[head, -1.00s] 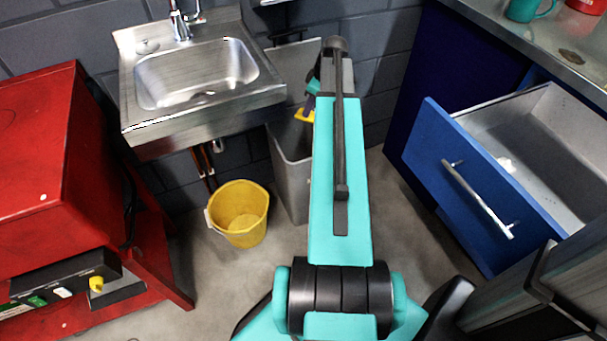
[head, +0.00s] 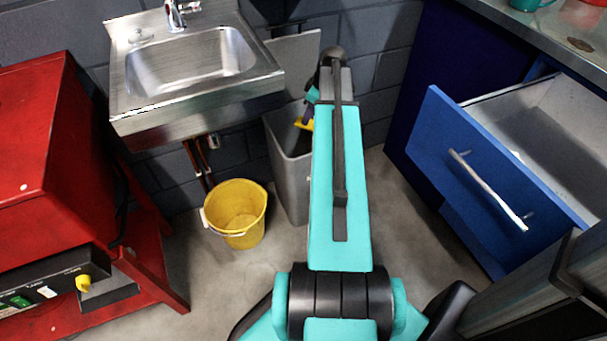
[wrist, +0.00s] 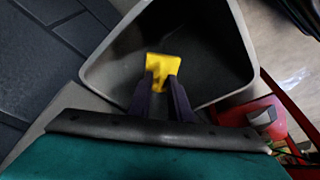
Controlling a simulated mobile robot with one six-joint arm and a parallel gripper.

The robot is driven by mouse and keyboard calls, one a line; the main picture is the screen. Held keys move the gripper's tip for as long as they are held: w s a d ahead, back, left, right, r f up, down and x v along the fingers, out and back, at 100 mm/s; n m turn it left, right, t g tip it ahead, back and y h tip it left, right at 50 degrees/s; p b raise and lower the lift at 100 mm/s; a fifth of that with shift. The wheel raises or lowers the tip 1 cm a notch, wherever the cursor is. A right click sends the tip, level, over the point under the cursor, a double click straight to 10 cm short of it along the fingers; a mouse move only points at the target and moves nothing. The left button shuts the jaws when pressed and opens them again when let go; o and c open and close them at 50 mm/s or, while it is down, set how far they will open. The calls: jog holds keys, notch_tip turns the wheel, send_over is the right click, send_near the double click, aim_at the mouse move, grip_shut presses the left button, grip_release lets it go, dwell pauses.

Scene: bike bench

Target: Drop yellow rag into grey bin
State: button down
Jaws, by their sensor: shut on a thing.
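The yellow rag (wrist: 162,66) is pinched between the fingertips of my gripper (wrist: 161,84) in the wrist view. It hangs over the open mouth of the grey bin (wrist: 232,92), whose dark inside shows around it. In the head view the grey bin (head: 287,170) stands on the floor under and right of the sink, with its lid raised behind. A bit of the yellow rag (head: 304,125) shows at the bin's opening, left of my arm. My arm hides the right part of the bin, and most of my gripper is hidden there.
A yellow bucket (head: 236,214) stands on the floor left of the bin. A steel sink (head: 190,75) juts from the wall above. A red cabinet (head: 50,170) is at left. A blue drawer (head: 490,165) stands open at right.

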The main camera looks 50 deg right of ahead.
jog(key=c, duration=1.5)
grip_release()
jog(key=shift+c, duration=0.2)
jog(key=shift+r, duration=0.1)
jog(key=p+v, duration=0.2)
jog(key=v, duration=1.1)
jog(key=shift+r+p, duration=0.3)
jog(key=shift+p, duration=0.1)
jog(key=shift+s, duration=0.2)
